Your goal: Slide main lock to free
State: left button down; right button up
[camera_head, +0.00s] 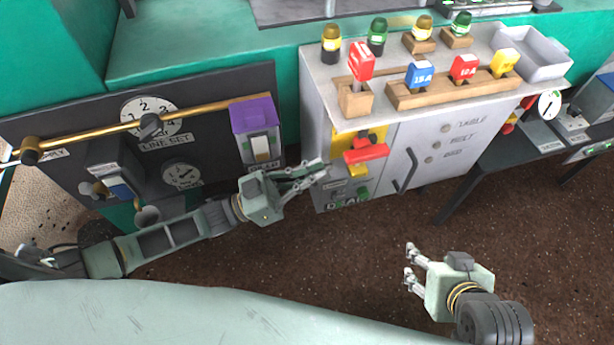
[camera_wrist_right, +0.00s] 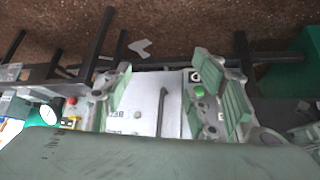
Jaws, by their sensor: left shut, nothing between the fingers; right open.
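On the front of the grey cabinet (camera_head: 393,160) a red handle (camera_head: 366,153) sits over a yellow plate (camera_head: 358,170). A small dark control panel (camera_head: 350,188) lies just below it. I cannot read which part is labelled main lock. My left gripper (camera_head: 318,171) is shut and empty, with its fingertips just left of the red handle; contact cannot be told. It hides part of the panel's left side. My right gripper (camera_head: 409,268) is open and empty, over the floor in front of the cabinet. Its spread fingers also show in the right wrist view.
Red, blue and yellow plugs stand in wooden blocks (camera_head: 455,90) on the cabinet top, beside a grey bin (camera_head: 530,55). A dark line-set panel (camera_head: 90,125) with a brass rod and a purple cover (camera_head: 251,113) is at left. The brown floor (camera_head: 340,260) is clear.

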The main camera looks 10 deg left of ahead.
pick_arm(q)
jog(key=x, duration=0.5)
pick_arm(e)
jog(key=shift+w+a+r+t, duration=0.15)
jog(key=shift+w+r, duration=0.05)
jog(key=shift+w, duration=0.2)
jog(key=shift+w+a+r+t, duration=0.1)
jog(key=shift+w+r+t, duration=0.05)
jog(key=shift+w, duration=0.2)
pick_arm(q)
jog(key=shift+f, duration=0.15)
notch_tip(320, 180, down, 3)
jog(key=shift+r+b, duration=0.2)
jog(key=shift+b, duration=0.9)
jog(key=shift+f, duration=0.1)
pick_arm(e)
jog(key=w+a+r+t+y, duration=0.1)
jog(key=w+a+r+t, duration=0.1)
jog(key=w+r+t, duration=0.3)
notch_tip(320, 180, up, 2)
jog(key=shift+w+a+r+y, duration=0.1)
jog(key=shift+w+a+y, duration=0.25)
jog(key=shift+w, duration=0.65)
pick_arm(q)
jog(key=shift+f, duration=0.15)
